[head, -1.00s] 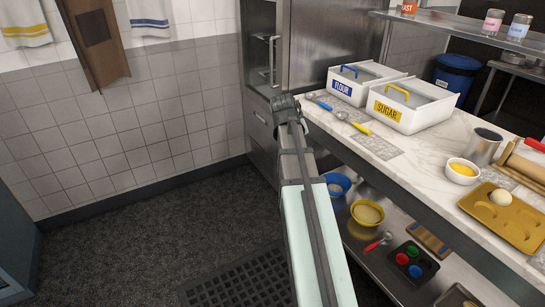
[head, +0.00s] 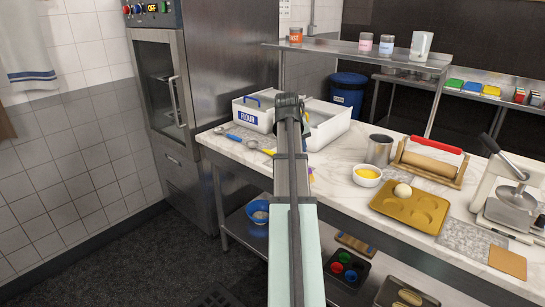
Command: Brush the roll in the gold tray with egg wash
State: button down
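The gold tray (head: 417,219) lies on the marble counter at the right in the head view. It has several round hollows, and one pale dough roll (head: 402,190) sits at its back left. A white bowl (head: 367,175) of yellow liquid, which looks like egg wash, stands just left of the tray. No brush can be made out. My arm rises through the middle of the view, left of the bowl and tray and apart from them. My gripper is not clearly seen; the arm's far end covers part of the sugar bin.
A metal cup (head: 379,150) and a rolling pin on a wooden stand (head: 430,166) are behind the bowl and tray. A press (head: 511,198) stands at the right. The flour bin (head: 254,112) and white sugar bin (head: 328,124) are at the back. A raised shelf (head: 360,50) crosses behind.

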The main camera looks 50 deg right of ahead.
jog(key=s+d+r+m, duration=0.1)
jog(key=s+d+r, duration=0.35)
jog(key=s, duration=0.55)
jog(key=s+d+r+m+g, duration=0.1)
jog(key=s+d+r, duration=0.2)
jog(key=s+d, duration=0.5)
jog(key=s+d+r+m, duration=0.1)
jog(key=s+d+r, duration=0.2)
jog(key=s, duration=0.9)
jog(key=shift+s+d+f, duration=0.55)
jog(key=shift+s+f, duration=0.75)
jog(key=shift+f, duration=4.1)
notch_tip(320, 180, up, 11)
jog(key=shift+s, duration=0.3)
